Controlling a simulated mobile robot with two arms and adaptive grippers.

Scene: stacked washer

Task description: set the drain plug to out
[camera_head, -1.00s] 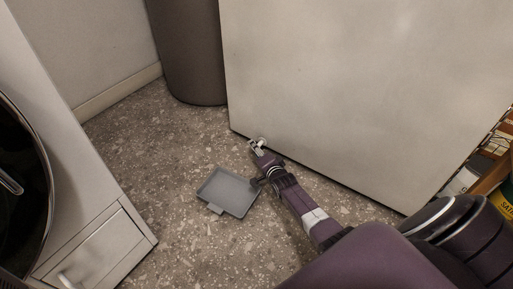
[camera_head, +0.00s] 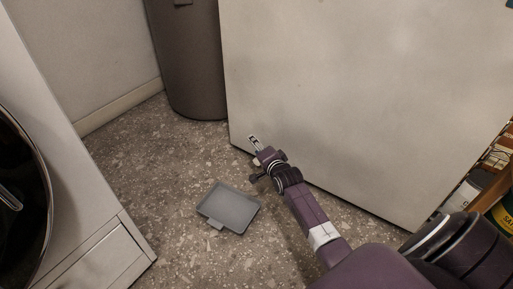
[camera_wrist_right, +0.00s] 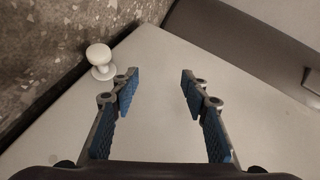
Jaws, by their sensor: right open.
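The drain plug (camera_wrist_right: 99,58) is a white round knob on a short stem, standing out from the white panel near its edge in the right wrist view. In the head view it is a small pale spot (camera_head: 256,161) low on the panel, partly hidden by my right gripper. My right gripper (camera_head: 254,141) is just above it there, close to the panel. In the wrist view this gripper (camera_wrist_right: 158,82) is open and empty, its blue-padded fingers spread over bare panel. The plug is outside the jaws, left of the left finger. My left gripper is not in view.
A grey tray (camera_head: 230,206) lies on the speckled floor (camera_head: 170,190) below the panel. A dark bin (camera_head: 188,70) stands beside the white cabinet (camera_head: 360,90). A white machine (camera_head: 75,160) with a round door is at left. Boxes and containers (camera_head: 502,208) are at the right edge.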

